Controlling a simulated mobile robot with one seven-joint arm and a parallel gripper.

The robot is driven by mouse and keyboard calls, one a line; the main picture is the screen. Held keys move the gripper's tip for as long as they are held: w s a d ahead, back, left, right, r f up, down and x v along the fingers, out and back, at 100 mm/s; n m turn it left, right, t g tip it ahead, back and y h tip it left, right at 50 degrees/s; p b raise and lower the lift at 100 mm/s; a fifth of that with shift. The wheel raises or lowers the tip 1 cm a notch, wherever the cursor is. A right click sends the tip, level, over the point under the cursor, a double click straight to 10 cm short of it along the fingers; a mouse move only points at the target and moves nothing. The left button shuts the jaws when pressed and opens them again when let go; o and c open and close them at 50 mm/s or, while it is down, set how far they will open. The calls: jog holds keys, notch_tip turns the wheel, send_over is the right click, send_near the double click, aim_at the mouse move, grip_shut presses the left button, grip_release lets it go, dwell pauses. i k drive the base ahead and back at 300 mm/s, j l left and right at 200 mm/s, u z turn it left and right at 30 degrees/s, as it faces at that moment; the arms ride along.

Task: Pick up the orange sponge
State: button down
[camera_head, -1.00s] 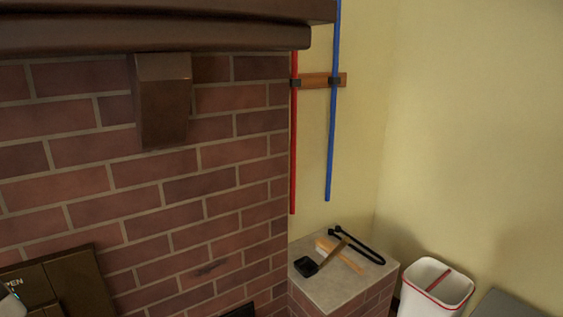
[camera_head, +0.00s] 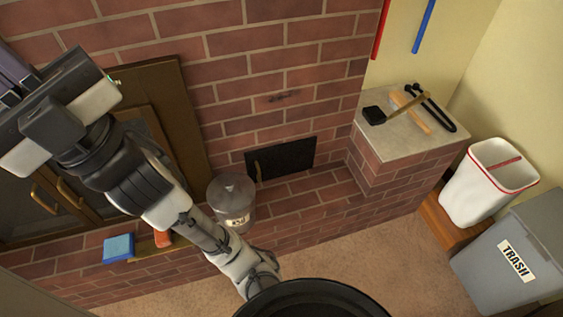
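A small orange object (camera_head: 163,238), which may be the orange sponge, sits low on the left along the brick hearth ledge. My arm partly covers it. A blue block (camera_head: 118,248) stands to its left, with a flat yellowish piece (camera_head: 146,246) between them. My gripper (camera_head: 12,82) is at the upper left, in front of the fireplace doors and well apart from these objects. Its fingertips are not clearly seen, so its opening cannot be judged.
A metal ash bucket (camera_head: 232,200) stands on the hearth beside my arm. A brick pedestal (camera_head: 392,148) carries fireplace tools. A white bin (camera_head: 478,196) and a grey trash bin (camera_head: 500,255) stand at the right. Carpet (camera_head: 385,262) in front is clear.

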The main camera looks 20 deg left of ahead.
aim_at(163, 238)
jog(key=u, duration=1.35)
jog(key=k+l+u, duration=0.1)
jog(key=k+u, duration=0.2)
jog(key=k, duration=0.4)
